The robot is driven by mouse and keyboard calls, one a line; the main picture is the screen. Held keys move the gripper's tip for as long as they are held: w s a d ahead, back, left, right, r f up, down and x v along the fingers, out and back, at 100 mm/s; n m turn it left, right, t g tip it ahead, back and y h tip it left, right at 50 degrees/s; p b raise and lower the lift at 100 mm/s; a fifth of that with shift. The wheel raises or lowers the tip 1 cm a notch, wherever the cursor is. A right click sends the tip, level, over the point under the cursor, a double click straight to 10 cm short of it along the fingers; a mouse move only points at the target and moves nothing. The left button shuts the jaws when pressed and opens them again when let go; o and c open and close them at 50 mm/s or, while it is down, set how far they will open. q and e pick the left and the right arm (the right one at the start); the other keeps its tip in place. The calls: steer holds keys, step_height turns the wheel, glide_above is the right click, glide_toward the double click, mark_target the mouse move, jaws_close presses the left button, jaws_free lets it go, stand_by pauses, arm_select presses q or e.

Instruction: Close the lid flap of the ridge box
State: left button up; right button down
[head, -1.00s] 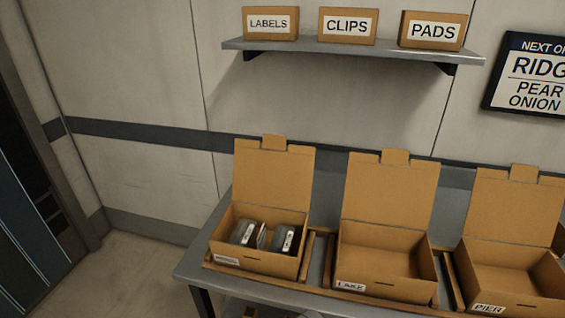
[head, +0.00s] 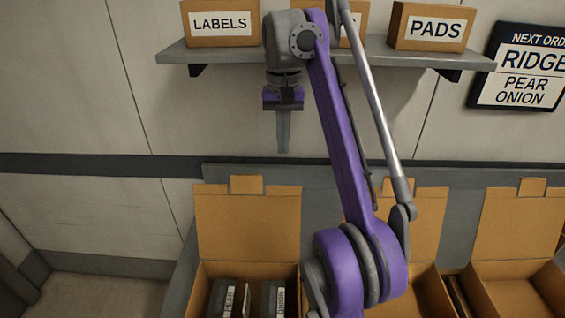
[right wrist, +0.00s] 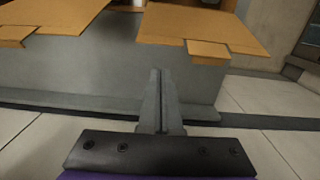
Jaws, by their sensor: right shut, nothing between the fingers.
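The leftmost cardboard box, which I take as the ridge box (head: 193,296), stands on the table with two dark packs inside. Its label is out of view now. Its lid flap (head: 248,222) stands open and upright at the back, with a small tab on top. My right gripper (head: 283,150) is shut and empty, pointing down above the flap and apart from it in the picture. In the right wrist view its fingers (right wrist: 158,75) are together, and the flap (right wrist: 200,22) appears just beyond them. My left gripper is out of view.
Two more open boxes stand to the right, a middle one (head: 428,225) partly hidden by my arm and a right one (head: 515,225). A wall shelf (head: 225,52) with several small boxes is close behind my gripper. An order sign (head: 522,68) hangs at right.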

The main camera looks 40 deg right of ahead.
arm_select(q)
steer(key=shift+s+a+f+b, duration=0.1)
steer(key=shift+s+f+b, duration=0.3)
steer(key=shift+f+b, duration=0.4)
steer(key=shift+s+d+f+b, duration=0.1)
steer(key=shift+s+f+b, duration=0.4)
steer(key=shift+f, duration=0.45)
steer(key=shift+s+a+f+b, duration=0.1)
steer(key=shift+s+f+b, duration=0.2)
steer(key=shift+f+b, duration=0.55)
arm_select(e)
step_height(320, 180, down, 10)
steer(key=s, duration=0.1)
steer(key=shift+s+a+r, duration=0.15)
steer(key=shift+a, duration=0.05)
steer(key=shift+a, duration=0.1)
